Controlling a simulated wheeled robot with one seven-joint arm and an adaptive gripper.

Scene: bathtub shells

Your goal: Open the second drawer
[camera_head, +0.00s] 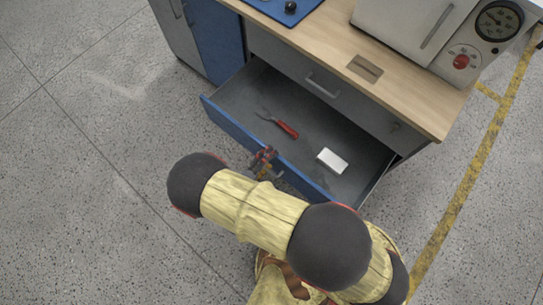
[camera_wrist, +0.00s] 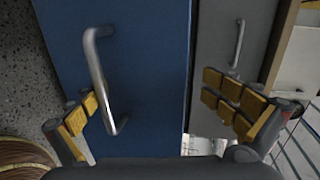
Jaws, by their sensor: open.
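The second drawer (camera_head: 240,128) has a blue front and stands well pulled out of the cabinet. Its inside shows in the head view. Its metal bar handle (camera_wrist: 98,75) is large in the wrist view, in front of the blue front (camera_wrist: 150,60). My gripper (camera_head: 263,162) is at the outer side of the drawer front, around its middle. In the wrist view my gripper (camera_wrist: 150,92) is open, with fingers spread wide. The handle's lower end lies between them, close to the left finger; I cannot tell if they touch. My arm hides part of the front.
The grey top drawer (camera_head: 290,62) is shut, with its own handle (camera_head: 322,86). Pliers with red handles (camera_head: 286,128) and a white box (camera_head: 332,160) lie in the open drawer. A machine with a gauge (camera_head: 400,30) stands on the wooden top (camera_head: 415,100). Floor at left is clear.

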